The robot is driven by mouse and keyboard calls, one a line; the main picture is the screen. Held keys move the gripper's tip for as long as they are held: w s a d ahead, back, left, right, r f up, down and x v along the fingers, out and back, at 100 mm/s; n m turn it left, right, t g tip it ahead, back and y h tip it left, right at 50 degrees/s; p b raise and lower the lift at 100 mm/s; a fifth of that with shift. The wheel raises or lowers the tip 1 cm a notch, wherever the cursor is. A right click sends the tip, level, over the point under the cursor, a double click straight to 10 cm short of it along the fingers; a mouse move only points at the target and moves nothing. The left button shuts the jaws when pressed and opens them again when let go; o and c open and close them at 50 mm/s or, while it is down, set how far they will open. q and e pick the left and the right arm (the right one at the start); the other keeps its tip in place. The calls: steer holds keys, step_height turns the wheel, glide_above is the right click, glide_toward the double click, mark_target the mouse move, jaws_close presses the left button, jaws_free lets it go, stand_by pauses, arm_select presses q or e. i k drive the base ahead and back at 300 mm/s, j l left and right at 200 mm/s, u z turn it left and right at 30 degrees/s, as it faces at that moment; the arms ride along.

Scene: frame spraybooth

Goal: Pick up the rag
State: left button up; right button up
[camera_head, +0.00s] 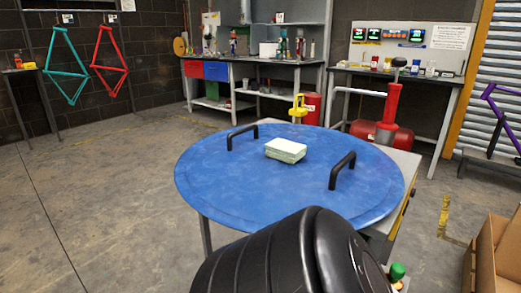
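A small pale, block-shaped bundle (286,149) that looks like the folded rag lies on a round blue top (240,185). It has a whitish upper face and greenish sides. It lies between two black bar handles, one behind left (242,137) and one at front right (342,170), apart from both. Neither of my grippers is in view. A large black ribbed shape, which may be part of my own arm, fills the bottom centre and hides the front edge of the blue top.
A yellow-topped item (298,108) and a red pump-like tool (388,112) stand behind the blue top. Workbenches (255,62) line the back wall. A cardboard box (497,250) is at lower right. The floor at left is clear.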

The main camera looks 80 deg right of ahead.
mark_target(291, 152)
steer(key=z, duration=3.5)
